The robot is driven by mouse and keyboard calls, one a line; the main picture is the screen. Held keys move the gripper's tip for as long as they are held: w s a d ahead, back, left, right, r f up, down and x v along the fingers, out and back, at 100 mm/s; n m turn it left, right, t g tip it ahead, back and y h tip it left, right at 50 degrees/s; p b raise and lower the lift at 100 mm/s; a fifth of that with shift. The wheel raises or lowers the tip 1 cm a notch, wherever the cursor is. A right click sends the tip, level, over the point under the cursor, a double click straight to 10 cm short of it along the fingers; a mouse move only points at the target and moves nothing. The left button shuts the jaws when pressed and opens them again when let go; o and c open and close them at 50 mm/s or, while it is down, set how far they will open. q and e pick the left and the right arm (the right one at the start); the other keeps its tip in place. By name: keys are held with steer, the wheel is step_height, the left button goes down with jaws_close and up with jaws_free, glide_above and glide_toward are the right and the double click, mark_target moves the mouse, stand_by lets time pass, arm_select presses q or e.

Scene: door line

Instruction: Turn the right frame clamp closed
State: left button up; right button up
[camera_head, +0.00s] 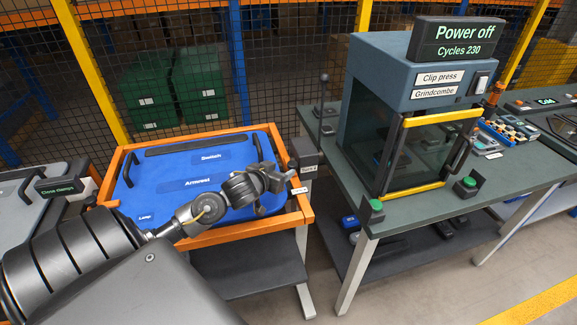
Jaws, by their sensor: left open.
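An orange frame (257,249) holds a blue panel (165,160) marked Switch, Armrest and Lamp. At the frame's right side, a dark block (304,150) stands above a small label too small to read. The right frame clamp cannot be made out clearly there; my gripper covers part of that edge, and its lever position cannot be told. My left gripper (284,178) is open over the panel's right edge, beside the frame's right rail. Whether it touches anything cannot be told. My right gripper is not in view.
A display reading "Close clamps" (58,187) stands at the frame's left. A clip press (405,75) showing "Power off" and "Cycles 230" stands on a green-topped bench (425,207) to the right, with two green buttons. A mesh fence (290,60) runs behind.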

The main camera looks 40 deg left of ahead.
mark_target(291, 164)
arm_select(q)
steer(key=x, duration=0.5)
steer(key=shift+w+f, duration=0.1)
steer(key=shift+w, duration=0.3)
steer(key=shift+c, duration=0.3)
jaws_close()
